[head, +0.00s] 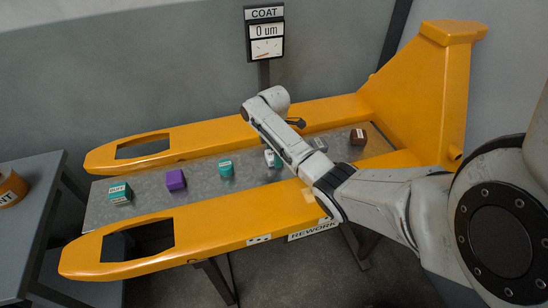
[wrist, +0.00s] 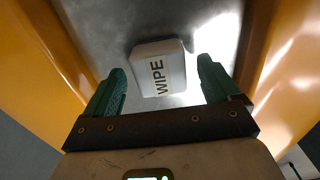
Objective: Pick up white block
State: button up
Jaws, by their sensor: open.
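My gripper is open and empty, with a gap on either side of the block. In the head view my forearm hides most of my gripper. Two pale blocks show beside my forearm there, one with some green (head: 272,158) and one grey-white (head: 318,144). I cannot tell which of them is the WIPE block.
The blocks stand in a row on a grey plate (head: 150,198) between two orange fork arms (head: 230,232). A teal block (head: 120,194), a purple block (head: 176,180), another teal block (head: 225,169) and a brown block (head: 358,137) are there. A COAT gauge (head: 265,42) stands behind.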

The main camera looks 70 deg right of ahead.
jog(key=shift+f, duration=0.25)
jog(key=shift+c, duration=0.3)
jog(key=c, duration=1.1)
jog(key=shift+r, duration=0.1)
jog(key=shift+c, duration=0.2)
jog(key=shift+r, duration=0.55)
jog(key=s+a+r+p, duration=0.8)
jog(key=s+r, duration=0.3)
jog(key=shift+a+r, duration=0.3)
jog(key=shift+r, duration=0.1)
